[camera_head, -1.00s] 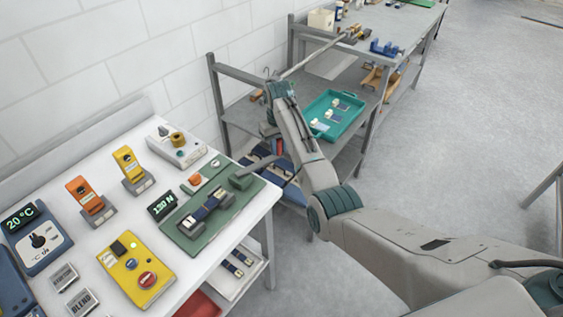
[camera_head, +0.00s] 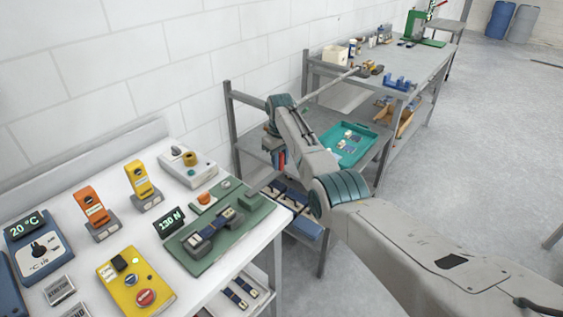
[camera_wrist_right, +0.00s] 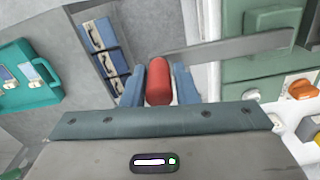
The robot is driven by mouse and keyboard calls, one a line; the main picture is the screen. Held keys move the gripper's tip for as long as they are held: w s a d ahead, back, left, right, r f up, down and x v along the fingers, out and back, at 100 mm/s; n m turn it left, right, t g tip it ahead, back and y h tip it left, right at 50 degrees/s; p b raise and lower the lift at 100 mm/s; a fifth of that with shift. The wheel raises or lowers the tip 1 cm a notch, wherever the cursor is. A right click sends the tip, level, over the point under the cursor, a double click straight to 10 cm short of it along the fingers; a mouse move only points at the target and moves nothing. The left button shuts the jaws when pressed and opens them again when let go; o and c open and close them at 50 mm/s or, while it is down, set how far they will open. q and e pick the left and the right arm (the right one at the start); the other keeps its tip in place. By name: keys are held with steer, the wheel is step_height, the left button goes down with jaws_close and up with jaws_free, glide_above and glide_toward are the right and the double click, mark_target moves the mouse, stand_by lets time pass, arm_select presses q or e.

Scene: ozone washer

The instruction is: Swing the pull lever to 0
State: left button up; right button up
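The green pull tester (camera_head: 190,253) lies on the white bench's right end, with a dark strap piece on it and a display (camera_head: 170,221) reading 130 N. Its pull lever (camera_wrist_right: 235,47) is a flat grey bar running from the green housing to an upright red handle (camera_wrist_right: 157,82). My right gripper (camera_wrist_right: 159,85) has its two blue-grey fingers on either side of the red handle, very close to it. I cannot tell whether they press on it. In the head view the right gripper (camera_head: 277,158) is mostly hidden by its own wrist. My left gripper is not in view.
A yellow button box (camera_head: 135,283), an orange device (camera_head: 92,207), a yellow device (camera_head: 139,180) and a temperature unit (camera_head: 38,247) stand left of the tester. A teal tray (camera_head: 372,151) and blue strap-filled bins (camera_wrist_right: 105,48) lie beyond the bench. A wall backs the bench.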

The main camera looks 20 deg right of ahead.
steer(key=shift+o, duration=1.3)
steer(key=shift+w+a, duration=0.1)
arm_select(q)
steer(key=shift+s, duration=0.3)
arm_select(e)
steer(key=shift+f, duration=0.1)
steer(key=shift+r, duration=0.2)
step_height(320, 180, up, 10)
steer(key=b, duration=0.3)
steer(key=shift+f, duration=0.25)
steer(key=shift+r, duration=0.5)
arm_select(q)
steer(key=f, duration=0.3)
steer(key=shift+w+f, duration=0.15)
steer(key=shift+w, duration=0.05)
arm_select(e)
steer(key=shift+f, duration=0.1)
